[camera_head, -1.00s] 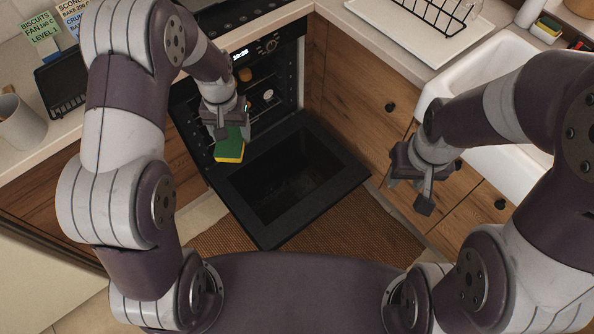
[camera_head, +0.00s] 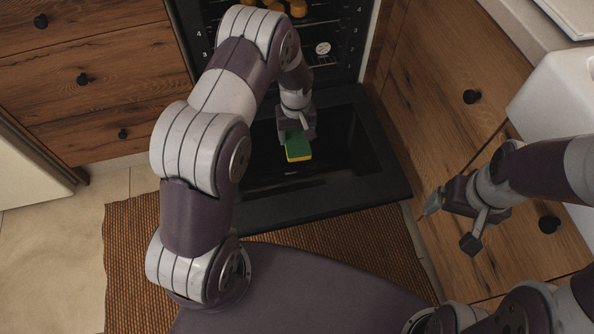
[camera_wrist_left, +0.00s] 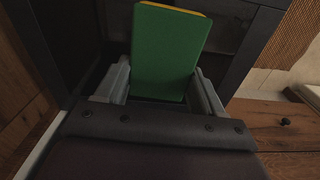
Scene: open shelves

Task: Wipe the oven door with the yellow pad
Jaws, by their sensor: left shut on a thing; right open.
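The oven door (camera_head: 365,192) is folded down open, a dark panel with a glass middle. My left gripper (camera_head: 296,136) is above the door, shut on a yellow pad with a green face (camera_head: 298,147). In the left wrist view the green side of the pad (camera_wrist_left: 167,52) fills the space between the fingers, with a thin yellow edge at the top. I cannot tell whether the pad touches the door glass. My right gripper (camera_head: 450,222) is open and empty, to the right of the door, in front of the wooden cabinet.
The oven cavity (camera_head: 335,45) behind the door holds several round brown items on a rack (camera_head: 299,8). Wooden drawers (camera_head: 85,80) stand at the left and a cabinet (camera_head: 440,90) at the right. A brown woven mat (camera_head: 135,250) lies on the floor before the door.

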